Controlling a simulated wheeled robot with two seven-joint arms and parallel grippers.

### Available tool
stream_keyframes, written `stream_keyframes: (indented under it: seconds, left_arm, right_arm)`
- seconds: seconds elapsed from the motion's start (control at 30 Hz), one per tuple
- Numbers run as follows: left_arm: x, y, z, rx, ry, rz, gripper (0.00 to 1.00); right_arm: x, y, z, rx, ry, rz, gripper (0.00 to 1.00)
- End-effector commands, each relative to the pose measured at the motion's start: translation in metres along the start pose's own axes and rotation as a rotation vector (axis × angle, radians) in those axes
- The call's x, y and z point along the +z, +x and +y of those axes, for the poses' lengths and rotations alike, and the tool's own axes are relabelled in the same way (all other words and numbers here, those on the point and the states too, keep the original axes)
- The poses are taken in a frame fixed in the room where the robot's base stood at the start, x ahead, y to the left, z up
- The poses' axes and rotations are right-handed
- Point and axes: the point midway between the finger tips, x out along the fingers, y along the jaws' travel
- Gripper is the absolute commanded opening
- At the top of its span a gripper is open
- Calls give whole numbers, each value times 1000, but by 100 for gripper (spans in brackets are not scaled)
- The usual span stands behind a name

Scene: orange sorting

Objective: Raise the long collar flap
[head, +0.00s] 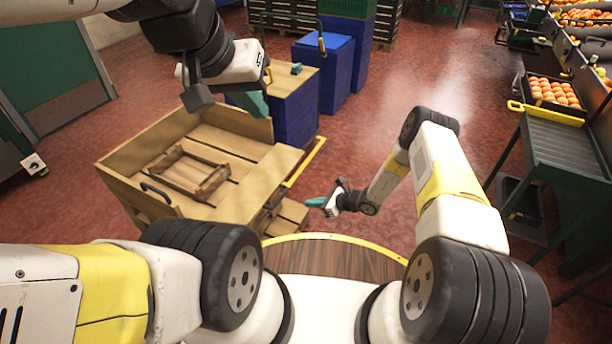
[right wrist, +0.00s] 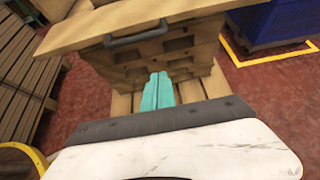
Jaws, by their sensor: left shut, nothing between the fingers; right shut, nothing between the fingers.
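The wooden collar (head: 150,140) stands on a pallet at the left of the head view, with a small slatted wooden crate inside. Its long flap (head: 272,160) is on the right side and appears folded outward, nearly level. The flap's edge (right wrist: 200,17) and a dark handle (right wrist: 137,35) show at the top of the right wrist view. My right gripper (head: 318,202) is shut and empty, just right of the flap and apart from it; its teal fingers (right wrist: 157,92) point toward the pallet below the flap. My left gripper (head: 252,103) is shut and empty by the collar's far wall, partly hidden by its wrist.
Blue bins (head: 325,70) stand behind the collar, one with a cardboard-coloured top. A roller conveyor (head: 555,140) with a crate of oranges (head: 553,93) is at the right. Red floor (head: 400,80) is clear between them.

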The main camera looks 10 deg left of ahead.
Motion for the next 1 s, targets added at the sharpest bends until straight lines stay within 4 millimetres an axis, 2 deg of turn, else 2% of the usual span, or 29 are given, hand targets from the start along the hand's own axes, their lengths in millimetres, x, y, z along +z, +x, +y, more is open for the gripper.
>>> stream_keyframes:
  seconds: [0.17,0.4,0.63,0.8,1.0]
  left_arm:
    - [0,0,0,0,0,0,0]
    - [0,0,0,0,0,0,0]
    - [0,0,0,0,0,0,0]
    - [0,0,0,0,0,0,0]
    - [0,0,0,0,0,0,0]
  right_arm:
    - [0,22,2,3,-2,0,0]
    - [0,68,2,4,-4,0,0]
    - [0,102,2,4,-5,0,0]
    - [24,90,0,2,-3,0,0]
    - [37,86,1,3,-3,0,0]
